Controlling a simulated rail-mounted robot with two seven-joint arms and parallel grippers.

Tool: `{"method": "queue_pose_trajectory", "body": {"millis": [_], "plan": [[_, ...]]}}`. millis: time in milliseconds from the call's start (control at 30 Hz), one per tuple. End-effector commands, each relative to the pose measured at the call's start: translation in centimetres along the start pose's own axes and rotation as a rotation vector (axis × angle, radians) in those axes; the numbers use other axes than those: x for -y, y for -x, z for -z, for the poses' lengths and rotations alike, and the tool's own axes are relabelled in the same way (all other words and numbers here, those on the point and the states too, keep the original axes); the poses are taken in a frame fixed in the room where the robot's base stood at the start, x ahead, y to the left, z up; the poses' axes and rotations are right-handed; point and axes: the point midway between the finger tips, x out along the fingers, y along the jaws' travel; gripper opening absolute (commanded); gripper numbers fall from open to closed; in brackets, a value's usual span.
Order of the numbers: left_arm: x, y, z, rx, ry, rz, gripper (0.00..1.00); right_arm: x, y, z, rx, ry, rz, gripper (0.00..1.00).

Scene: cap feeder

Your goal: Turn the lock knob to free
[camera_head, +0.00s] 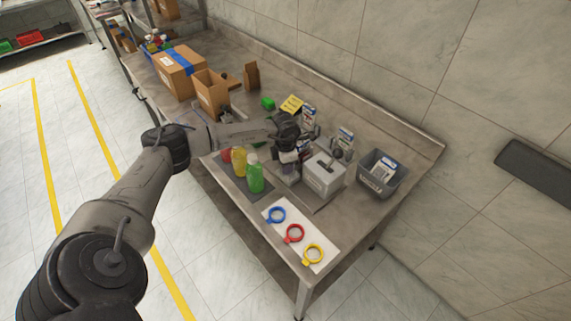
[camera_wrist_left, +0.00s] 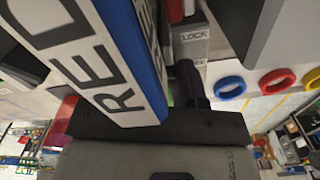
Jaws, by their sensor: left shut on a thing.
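In the head view my left gripper (camera_head: 288,153) reaches down beside the grey feeder box (camera_head: 324,180) on the bench. In the left wrist view a dark finger (camera_wrist_left: 188,78) of it lies against a grey plate marked LOCK (camera_wrist_left: 193,37). The gripper is shut on what appears to be the lock knob; the knob is mostly hidden by the finger and by a large card reading RED (camera_wrist_left: 105,70). A second word on the plate is partly covered, and the knob's angle cannot be told. My right gripper is not in view.
Blue (camera_head: 276,215), red (camera_head: 294,233) and yellow (camera_head: 313,254) rings lie on a white mat at the bench's front. Green (camera_head: 255,178), yellow and red bottles stand left of the gripper. A grey bin (camera_head: 372,184) stands right of the feeder; cardboard boxes (camera_head: 180,72) stand farther back.

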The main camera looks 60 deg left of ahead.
Motion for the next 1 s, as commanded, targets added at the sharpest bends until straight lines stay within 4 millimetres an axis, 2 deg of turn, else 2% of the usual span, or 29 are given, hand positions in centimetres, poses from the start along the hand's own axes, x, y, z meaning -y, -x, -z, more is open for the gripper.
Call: {"method": "queue_pose_trajectory", "body": {"millis": [133, 167, 400, 733, 867, 1000], "plan": [[0.0, 0.1, -0.1, 0.002, 0.001, 0.0, 0.1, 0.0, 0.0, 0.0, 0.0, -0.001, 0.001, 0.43], [0.0, 0.1, -0.1, 0.002, 0.001, 0.0, 0.36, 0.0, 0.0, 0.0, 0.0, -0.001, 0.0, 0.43], [0.0, 0.1, 0.0, 0.001, 0.001, 0.0, 0.59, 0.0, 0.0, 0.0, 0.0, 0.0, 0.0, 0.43], [0.0, 0.6, 0.0, 0.002, 0.002, -0.001, 0.59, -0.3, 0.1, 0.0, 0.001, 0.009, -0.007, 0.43], [-0.1, 2.3, -0.1, 0.003, 0.001, -0.001, 0.59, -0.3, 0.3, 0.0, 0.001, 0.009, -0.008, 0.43], [-0.1, 5.1, -0.1, 0.005, 0.001, -0.003, 0.59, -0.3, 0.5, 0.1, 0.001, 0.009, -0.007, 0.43]]}}
